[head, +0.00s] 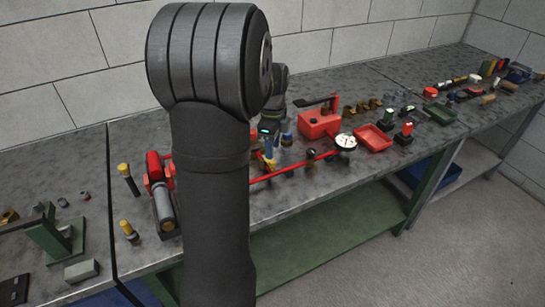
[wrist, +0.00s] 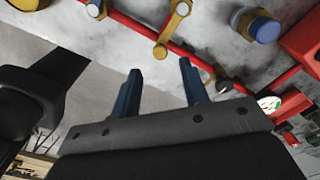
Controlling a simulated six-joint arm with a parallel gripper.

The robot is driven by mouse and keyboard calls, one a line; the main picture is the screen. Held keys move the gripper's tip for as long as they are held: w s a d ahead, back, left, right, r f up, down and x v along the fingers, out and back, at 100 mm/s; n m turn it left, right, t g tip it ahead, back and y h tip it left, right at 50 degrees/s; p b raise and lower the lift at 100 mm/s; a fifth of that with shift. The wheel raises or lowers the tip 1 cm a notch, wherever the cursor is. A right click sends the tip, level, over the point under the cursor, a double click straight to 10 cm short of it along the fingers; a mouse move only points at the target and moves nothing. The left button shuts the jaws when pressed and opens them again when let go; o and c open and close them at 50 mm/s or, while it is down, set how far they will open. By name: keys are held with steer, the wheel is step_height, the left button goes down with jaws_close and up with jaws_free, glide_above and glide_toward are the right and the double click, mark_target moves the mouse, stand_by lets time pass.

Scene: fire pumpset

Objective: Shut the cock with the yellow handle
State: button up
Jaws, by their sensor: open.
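In the wrist view the cock's yellow handle (wrist: 172,30) is a short bar with rounded ends, lying across the red pipe (wrist: 135,27). My gripper (wrist: 160,66) is open and empty, with its two blue fingers apart. The handle's near end shows just beyond the fingertips, in line with the gap between them. I cannot tell the depth between them, and no contact is clear. In the head view my gripper (head: 267,146) is small, partly hidden by my arm, above the red pipe (head: 290,170). A yellow part (head: 270,162) shows just below it.
A white-faced gauge (head: 346,142) stands at the pipe's right end, also in the wrist view (wrist: 268,103). A dark knob (head: 311,153) is on the pipe. A blue-capped fitting (wrist: 255,25) stands behind it. A red box (head: 320,124) and red tray (head: 373,138) are farther right.

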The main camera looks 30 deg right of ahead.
mark_target(273, 161)
step_height(273, 161, down, 5)
steer(key=shift+r, duration=0.1)
stand_by(0.3)
jaws_close()
